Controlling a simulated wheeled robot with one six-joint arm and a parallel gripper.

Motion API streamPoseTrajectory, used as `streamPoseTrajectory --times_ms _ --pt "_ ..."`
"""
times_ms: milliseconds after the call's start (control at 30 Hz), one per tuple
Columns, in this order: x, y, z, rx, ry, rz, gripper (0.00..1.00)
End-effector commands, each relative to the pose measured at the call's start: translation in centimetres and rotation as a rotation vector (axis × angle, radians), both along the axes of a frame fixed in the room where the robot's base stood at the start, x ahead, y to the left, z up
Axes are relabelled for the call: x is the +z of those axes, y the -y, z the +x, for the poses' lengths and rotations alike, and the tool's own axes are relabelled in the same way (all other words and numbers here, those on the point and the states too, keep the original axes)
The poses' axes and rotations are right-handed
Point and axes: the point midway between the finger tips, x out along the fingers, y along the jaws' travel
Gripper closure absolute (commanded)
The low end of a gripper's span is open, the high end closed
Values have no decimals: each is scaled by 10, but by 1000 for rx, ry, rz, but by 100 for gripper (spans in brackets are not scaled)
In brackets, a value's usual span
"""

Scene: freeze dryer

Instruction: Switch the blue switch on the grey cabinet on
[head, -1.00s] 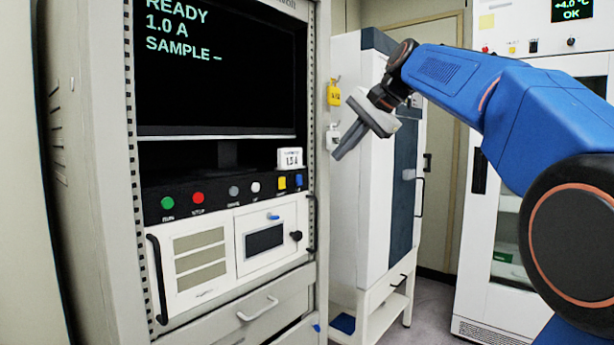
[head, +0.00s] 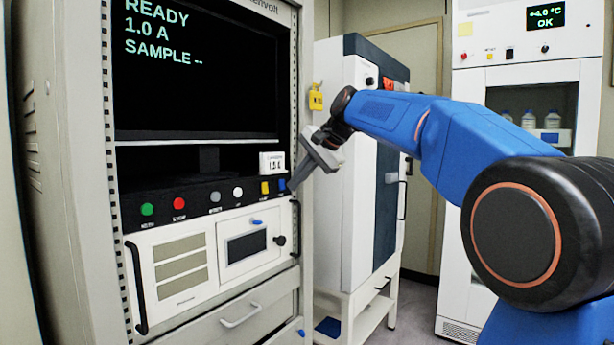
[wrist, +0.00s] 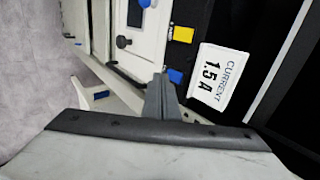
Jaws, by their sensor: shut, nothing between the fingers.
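The grey cabinet (head: 75,200) stands at the left in the head view. The small blue switch (head: 282,185) is at the right end of its black control strip, right of a yellow switch (head: 264,188). The blue switch also shows in the wrist view (wrist: 175,76), close to the fingertips. My gripper (head: 292,187) is shut and empty, its fingers pointing down-left at the blue switch. In the wrist view the fingertips (wrist: 160,80) appear just beside the switch; I cannot tell whether they touch it. The switch's position is too small to read.
A sign reading 1.5 A (wrist: 215,75) stands above the strip near the fingers. A white panel with a blue knob (head: 257,222), a black knob (head: 280,240) and a black handle (head: 295,228) lies below. A white unit (head: 345,200) stands behind my gripper.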

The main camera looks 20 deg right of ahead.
Motion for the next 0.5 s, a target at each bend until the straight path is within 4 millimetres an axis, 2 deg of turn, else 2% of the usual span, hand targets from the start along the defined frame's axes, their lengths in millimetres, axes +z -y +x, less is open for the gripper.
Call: streamPoseTrajectory --times_ms 200,500 --pt "-1 -8 12 -1 0 1 100" --pt "-1 -9 13 -1 0 1 100"
